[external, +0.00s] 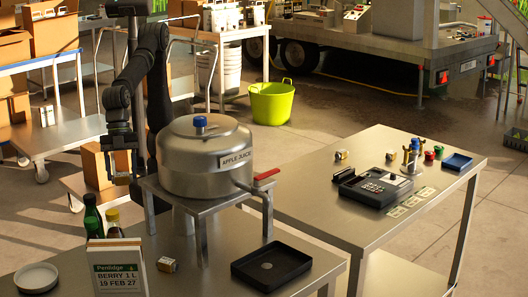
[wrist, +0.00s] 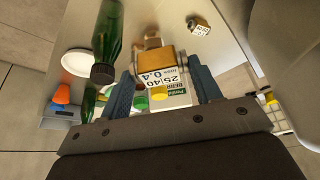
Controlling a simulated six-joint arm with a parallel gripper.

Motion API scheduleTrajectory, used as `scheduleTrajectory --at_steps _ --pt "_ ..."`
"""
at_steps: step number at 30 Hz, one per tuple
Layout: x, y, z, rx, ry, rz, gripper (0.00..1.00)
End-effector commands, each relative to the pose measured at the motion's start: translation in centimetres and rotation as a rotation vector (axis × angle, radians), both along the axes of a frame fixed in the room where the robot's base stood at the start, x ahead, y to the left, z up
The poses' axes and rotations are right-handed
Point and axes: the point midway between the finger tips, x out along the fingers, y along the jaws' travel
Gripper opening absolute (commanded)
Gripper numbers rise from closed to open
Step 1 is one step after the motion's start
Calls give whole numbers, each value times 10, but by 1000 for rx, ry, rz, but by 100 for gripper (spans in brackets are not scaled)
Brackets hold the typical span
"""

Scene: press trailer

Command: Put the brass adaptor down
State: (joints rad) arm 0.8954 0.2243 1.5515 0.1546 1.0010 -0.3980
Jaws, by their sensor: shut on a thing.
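My gripper (wrist: 163,88) is shut on a brass adaptor (wrist: 160,56), a brass-coloured block with a white label reading 25/40 and 0.4. In the external view my gripper (external: 121,176) is held in the air left of the steel pot, above and behind the bottles; the adaptor is too small to make out clearly there. A similar brass piece with a label (external: 166,265) lies on the near table, left of a black tray; it also shows in the wrist view (wrist: 199,25).
The black tray (external: 308,266) holds a small disc. The steel pot (external: 205,160) stands on a raised stand. The right table (external: 300,205) has bare room at its left.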

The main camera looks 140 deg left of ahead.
Motion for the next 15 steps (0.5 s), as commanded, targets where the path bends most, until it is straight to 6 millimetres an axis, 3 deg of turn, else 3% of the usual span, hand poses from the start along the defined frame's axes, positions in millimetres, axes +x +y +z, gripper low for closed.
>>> scheduleTrajectory --at_steps 1,9,15 --pt "-17 0 -21 6 2 3 32" --pt "-96 20 -119 8 -2 73 32" --pt "-143 47 -170 5 -4 124 32"
